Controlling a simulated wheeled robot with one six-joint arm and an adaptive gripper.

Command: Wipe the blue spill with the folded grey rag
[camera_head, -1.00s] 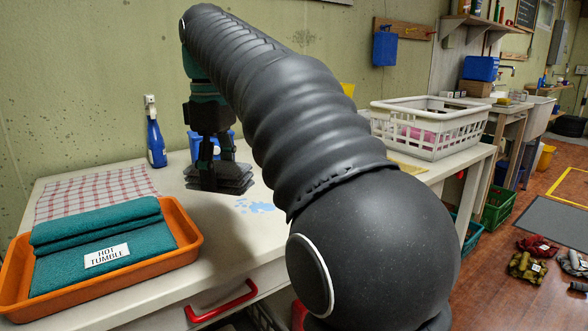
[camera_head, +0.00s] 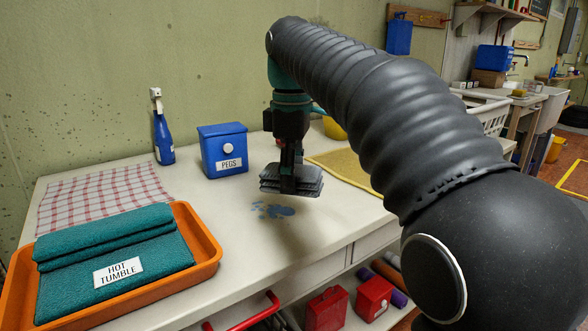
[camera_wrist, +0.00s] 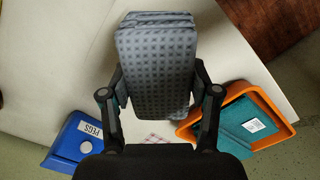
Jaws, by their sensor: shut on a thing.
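The folded grey rag (camera_head: 275,186) is a thick stack of dark grey layers. My gripper (camera_head: 290,177) is shut on it, with a finger on each side in the wrist view (camera_wrist: 159,90). There, the rag's patterned face (camera_wrist: 157,65) fills the middle. The rag appears held a little above the white tabletop. The blue spill (camera_head: 273,211) is a splash with small drops, just in front of and below the rag in the head view, and looks shaded. The spill does not show in the wrist view; the rag may hide it.
A blue PEGS box (camera_head: 222,152) and a blue spray bottle (camera_head: 163,135) stand behind left. A checked cloth (camera_head: 95,200) and an orange tray (camera_head: 207,248) with teal towels (camera_head: 150,262) lie left. A yellow mat (camera_head: 350,170) lies right. The front middle is clear.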

